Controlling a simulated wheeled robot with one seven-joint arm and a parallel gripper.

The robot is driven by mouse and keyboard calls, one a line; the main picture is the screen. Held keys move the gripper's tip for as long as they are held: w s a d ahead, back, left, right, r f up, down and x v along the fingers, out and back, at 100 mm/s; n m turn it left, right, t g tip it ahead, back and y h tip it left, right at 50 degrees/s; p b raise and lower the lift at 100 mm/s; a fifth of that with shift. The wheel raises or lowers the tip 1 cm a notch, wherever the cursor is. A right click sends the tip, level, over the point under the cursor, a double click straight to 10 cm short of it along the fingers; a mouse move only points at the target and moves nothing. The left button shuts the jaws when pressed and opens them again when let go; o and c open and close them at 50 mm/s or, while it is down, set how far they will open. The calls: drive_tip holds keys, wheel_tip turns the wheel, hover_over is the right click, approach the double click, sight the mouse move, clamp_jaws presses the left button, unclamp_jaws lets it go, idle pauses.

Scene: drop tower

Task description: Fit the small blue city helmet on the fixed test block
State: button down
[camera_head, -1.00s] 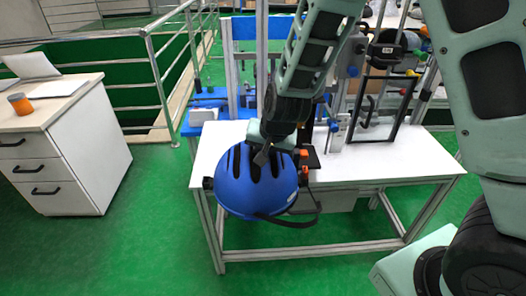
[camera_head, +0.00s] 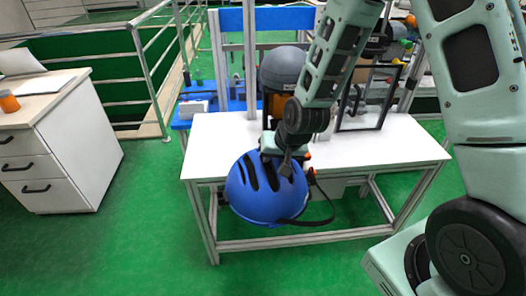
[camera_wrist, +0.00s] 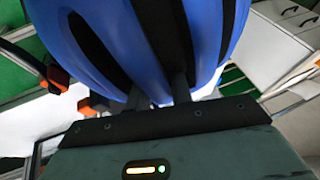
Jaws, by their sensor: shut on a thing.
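The blue helmet (camera_head: 264,192) with dark vent slots hangs from my gripper (camera_head: 284,165) in front of the white table's front edge, with its strap dangling at the right. My gripper is shut on the helmet's upper shell. In the wrist view the helmet (camera_wrist: 215,35) fills the top, with the gripper's fingers (camera_wrist: 155,90) at its vents. A grey, rounded head-like block (camera_head: 283,68), which looks like the test block, stands behind my gripper at the back of the table. Its lower part is partly hidden by my arm.
The white table (camera_head: 375,160) has bare room at its right and left. A blue and metal frame (camera_head: 265,18) rises behind it, with a black frame (camera_head: 372,98) at the right. A white drawer cabinet (camera_head: 75,150) stands left, beside a railing (camera_head: 150,75).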

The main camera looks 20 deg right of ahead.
drive_tip(key=s+d+f+n, duration=0.1)
drive_tip(key=d+f, duration=0.1)
drive_tip(key=f, duration=0.1)
drive_tip(key=s+d+f+n+y, duration=0.1)
drive_tip(key=s+d+f, duration=0.1)
drive_tip(key=d+f, duration=0.1)
drive_tip(key=s+d+f+n, duration=0.1)
drive_tip(key=d+f, duration=0.1)
drive_tip(key=f, duration=0.1)
drive_tip(key=shift+s+d+f+n+g+y, duration=0.2)
drive_tip(key=shift+s+d+n+g+y, duration=0.1)
drive_tip(key=shift+n+g, duration=0.1)
